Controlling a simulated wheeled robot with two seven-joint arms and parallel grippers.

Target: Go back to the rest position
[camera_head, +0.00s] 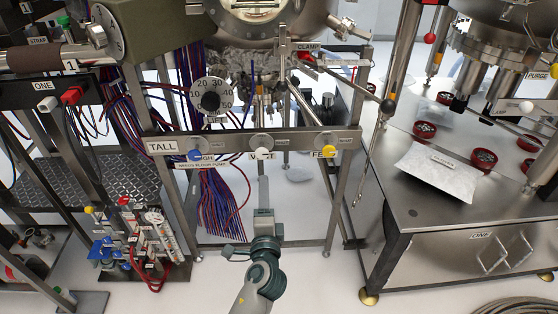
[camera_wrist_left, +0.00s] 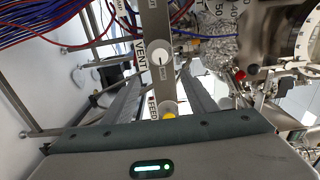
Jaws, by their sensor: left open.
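My left gripper (camera_head: 263,183) is in front of the panel bar labelled TALL (camera_head: 230,147), pointing at it just below the white VENT knob (camera_head: 262,154). In the left wrist view its two fingers stand apart with nothing between them but the view of the bar behind, so the left gripper (camera_wrist_left: 161,72) is open and empty. The VENT knob shows between and above the fingertips (camera_wrist_left: 160,58), and the yellow FEED knob (camera_wrist_left: 169,116) shows lower, between the fingers. Whether a fingertip touches the bar I cannot tell. My right gripper is in neither view.
A blue knob (camera_head: 195,155) sits left on the bar. A dial (camera_head: 210,102) and cable bundles (camera_head: 220,205) are behind. A steel table (camera_head: 440,215) with a white packet (camera_head: 438,166) stands right. A valve rack (camera_head: 130,235) stands left. The floor near my arm is clear.

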